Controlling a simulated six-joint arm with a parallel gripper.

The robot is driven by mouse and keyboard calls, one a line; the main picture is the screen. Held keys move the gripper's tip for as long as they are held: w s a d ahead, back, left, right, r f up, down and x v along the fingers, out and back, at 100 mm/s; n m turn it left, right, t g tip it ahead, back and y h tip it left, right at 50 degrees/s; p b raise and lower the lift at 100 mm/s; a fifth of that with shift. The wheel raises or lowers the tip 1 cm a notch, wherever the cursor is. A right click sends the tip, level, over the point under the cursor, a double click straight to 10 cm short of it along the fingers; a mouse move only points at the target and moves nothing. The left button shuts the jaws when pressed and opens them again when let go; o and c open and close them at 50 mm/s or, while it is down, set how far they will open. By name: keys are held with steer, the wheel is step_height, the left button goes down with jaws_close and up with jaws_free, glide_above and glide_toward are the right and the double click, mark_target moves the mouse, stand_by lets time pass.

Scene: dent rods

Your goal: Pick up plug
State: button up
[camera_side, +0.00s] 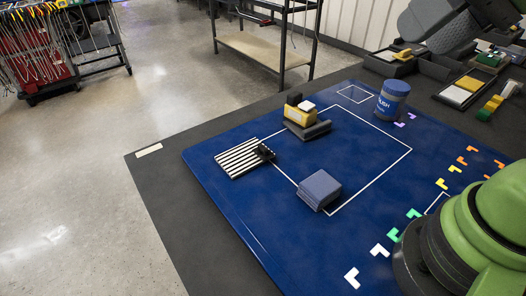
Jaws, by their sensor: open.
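I cannot tell for sure which object is the plug. A small black piece (264,152) sits at the right end of a striped black-and-white piece (238,159) on the blue mat (225,205). A yellow block (299,115) with dark and white parts on top rests against a dark grey holder (308,130) farther back. A blue-grey block (319,188) stands alone, nearer the camera.
White outlines and coloured corner marks (352,277) are printed on the mat. Dark trays (462,91) with yellow and white items lie at the upper right. The mat's front left is clear.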

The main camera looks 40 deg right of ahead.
steer(key=w+a+f+n+g, duration=0.1)
steer(key=w+g, duration=0.1)
steer(key=w, duration=0.7)
steer(key=n+g+h, duration=0.2)
steer(key=n+g, duration=0.1)
steer(key=g, duration=0.2)
glide_above(263, 147)
step_height(263, 147, down, 23)
steer(key=shift+d+f, duration=0.1)
steer(key=shift+f, duration=3.25)
steer(key=c, duration=0.8)
steer(key=shift+r, duration=0.1)
